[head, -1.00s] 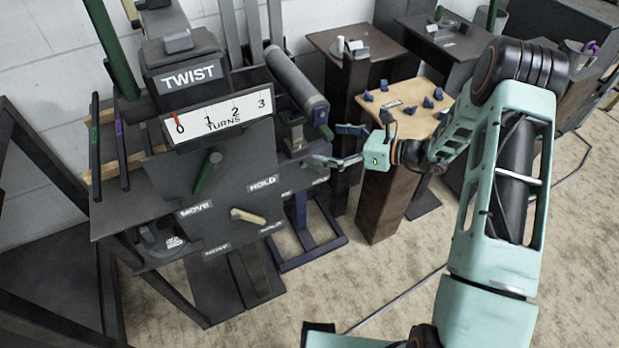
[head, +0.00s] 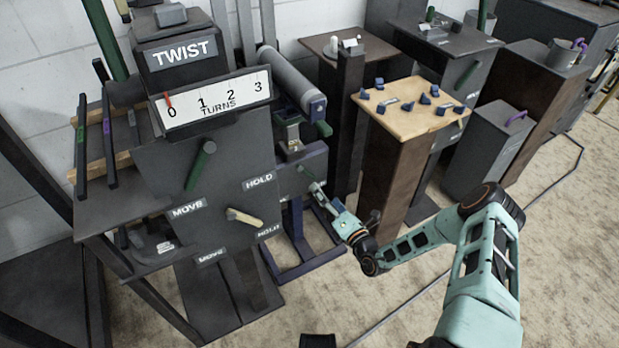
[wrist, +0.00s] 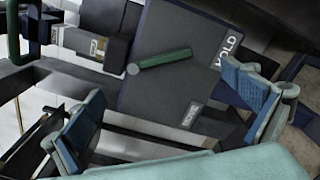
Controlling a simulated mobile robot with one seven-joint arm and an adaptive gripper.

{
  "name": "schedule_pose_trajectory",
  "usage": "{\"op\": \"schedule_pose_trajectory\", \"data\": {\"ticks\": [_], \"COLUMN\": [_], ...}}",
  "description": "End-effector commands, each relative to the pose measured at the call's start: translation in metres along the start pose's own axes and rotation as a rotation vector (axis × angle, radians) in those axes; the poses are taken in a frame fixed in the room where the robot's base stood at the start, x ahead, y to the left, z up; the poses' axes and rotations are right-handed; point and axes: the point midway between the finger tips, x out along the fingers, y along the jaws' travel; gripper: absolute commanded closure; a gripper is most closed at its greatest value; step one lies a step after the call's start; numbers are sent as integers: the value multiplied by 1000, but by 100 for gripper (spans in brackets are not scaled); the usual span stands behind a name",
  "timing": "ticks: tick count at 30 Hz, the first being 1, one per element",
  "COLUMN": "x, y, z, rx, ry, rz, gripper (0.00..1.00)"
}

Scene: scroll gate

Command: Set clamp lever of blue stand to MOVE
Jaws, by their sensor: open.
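The blue stand (head: 313,258) stands right of the large TWIST panel in the head view. Its dark plate fills the middle of the wrist view (wrist: 165,90). The green clamp lever (wrist: 160,60) lies across this plate, its right end towards the HOLD label (wrist: 228,50). A second label (wrist: 190,116) sits lower on the plate, too blurred to read surely. My gripper (wrist: 165,105) is open, with its blue fingers wide apart and nothing between them. In the head view my gripper (head: 318,190) is close in front of the plate; contact with the lever cannot be told.
The TWIST machine (head: 205,170) on the left has its own green and cream levers. A wooden-topped pedestal (head: 415,108) with blue pieces stands to the right. A grey roller (head: 290,78) lies above the blue stand. Carpet is open at the front right.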

Motion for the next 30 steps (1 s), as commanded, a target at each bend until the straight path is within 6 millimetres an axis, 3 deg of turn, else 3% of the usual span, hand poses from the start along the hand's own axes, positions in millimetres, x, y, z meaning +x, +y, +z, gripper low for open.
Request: {"op": "schedule_pose_trajectory", "data": {"ticks": [9,15,27,30], "x": [61,86,95,94], "y": [0,0,1,1], "z": [-2,-2,0,0], "rx": [-6,-5,-3,-3], "ry": [2,3,3,3], "rz": [6,4,2,3], "gripper": [0,0,0,10]}}
